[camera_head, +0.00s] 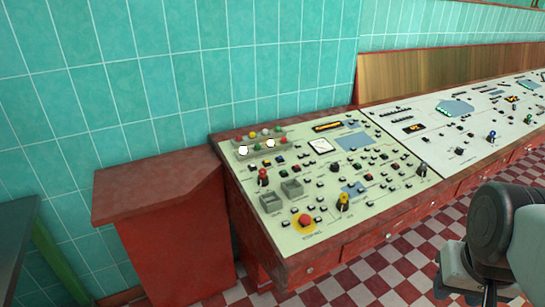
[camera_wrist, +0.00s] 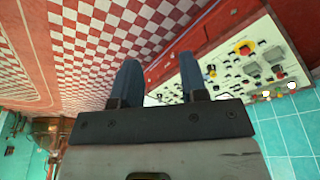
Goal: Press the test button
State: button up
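A pale control panel (camera_head: 330,236) slopes on top of a red console and carries many small black, white, red and green buttons. Labels are too small to read, so I cannot tell which one is the test button. A red mushroom button (camera_head: 305,220) on a yellow disc sits at the panel's near edge; it also shows in the wrist view (camera_wrist: 244,48). My gripper (camera_wrist: 159,60) is open and empty, its two dark fingers spread apart. The panel (camera_wrist: 222,58) lies beyond and to the right of the fingers, apart from them.
A second panel (camera_head: 475,125) continues to the right. A lower red cabinet (camera_head: 165,190) stands left of the console. A teal tiled wall (camera_head: 150,80) is behind. The red-and-white checkered floor (camera_head: 390,262) in front is clear. Part of my arm is at right.

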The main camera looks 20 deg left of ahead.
grip_shut()
dwell(1.4)
